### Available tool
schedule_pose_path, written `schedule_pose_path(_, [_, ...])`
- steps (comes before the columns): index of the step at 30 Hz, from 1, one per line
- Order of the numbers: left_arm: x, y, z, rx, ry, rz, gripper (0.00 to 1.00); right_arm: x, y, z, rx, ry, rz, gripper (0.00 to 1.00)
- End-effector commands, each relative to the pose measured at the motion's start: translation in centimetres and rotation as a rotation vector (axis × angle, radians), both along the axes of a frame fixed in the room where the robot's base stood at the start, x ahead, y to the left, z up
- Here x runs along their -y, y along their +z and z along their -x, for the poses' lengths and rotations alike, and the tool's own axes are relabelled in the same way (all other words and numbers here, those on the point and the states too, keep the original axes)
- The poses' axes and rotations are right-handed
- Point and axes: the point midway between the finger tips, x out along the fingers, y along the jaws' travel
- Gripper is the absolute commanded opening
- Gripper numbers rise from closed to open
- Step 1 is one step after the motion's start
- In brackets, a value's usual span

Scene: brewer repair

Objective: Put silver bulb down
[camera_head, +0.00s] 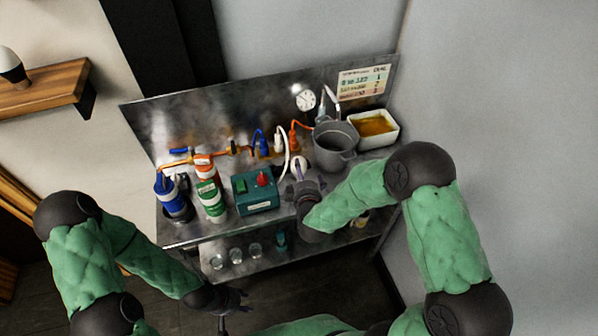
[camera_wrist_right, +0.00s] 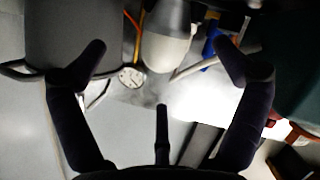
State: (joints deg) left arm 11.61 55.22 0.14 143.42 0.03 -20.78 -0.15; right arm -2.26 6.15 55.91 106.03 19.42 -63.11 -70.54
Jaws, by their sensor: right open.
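The silver bulb (camera_wrist_right: 168,38), with a silver cone-shaped body and a rounded whitish end, is in the right wrist view. A small white top (camera_head: 299,161) beside my right gripper in the head view looks like the same bulb. My right gripper (camera_head: 303,182) is over the metal workbench (camera_head: 190,232), right of the green box. In the right wrist view its fingers (camera_wrist_right: 163,50) are spread on either side of the bulb, with gaps between. The bulb's base is hidden. My left gripper (camera_head: 236,300) is empty, with fingers apart, low in front of the bench.
A grey pot (camera_head: 334,147) and a white tray of amber liquid (camera_head: 374,127) stand right of my right gripper. The green box (camera_head: 255,191), bottles (camera_head: 211,200) and a blue container (camera_head: 173,197) stand left. Hoses and a gauge (camera_head: 305,100) are behind. Glasses (camera_head: 236,254) sit on the lower shelf.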

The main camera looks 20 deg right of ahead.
Motion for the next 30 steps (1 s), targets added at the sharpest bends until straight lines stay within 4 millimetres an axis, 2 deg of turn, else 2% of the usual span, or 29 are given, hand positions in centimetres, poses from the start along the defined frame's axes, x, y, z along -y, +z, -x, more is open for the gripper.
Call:
schedule_pose_path(6, [0.0,-1.1,0.0,0.000,0.000,0.000,0.40,-0.2,-1.7,-2.6,-0.001,-0.001,-0.001,0.97])
schedule_pose_path(10, [0.0,-1.3,0.0,0.000,0.000,0.000,0.40,0.1,-2.1,-3.9,-0.001,-0.002,-0.002,0.97])
schedule_pose_path(20, [0.0,-1.3,0.0,0.000,0.000,0.000,0.40,0.2,-2.1,-4.4,-0.001,0.000,-0.001,0.97])
schedule_pose_path(27, [0.0,-1.3,0.0,0.000,0.000,0.000,0.40,0.2,-2.2,-4.4,-0.004,0.000,-0.002,0.30])
schedule_pose_path(30, [0.0,-1.3,0.0,0.000,0.000,0.000,0.40,0.1,-2.4,-4.3,-0.008,0.001,-0.002,0.28])
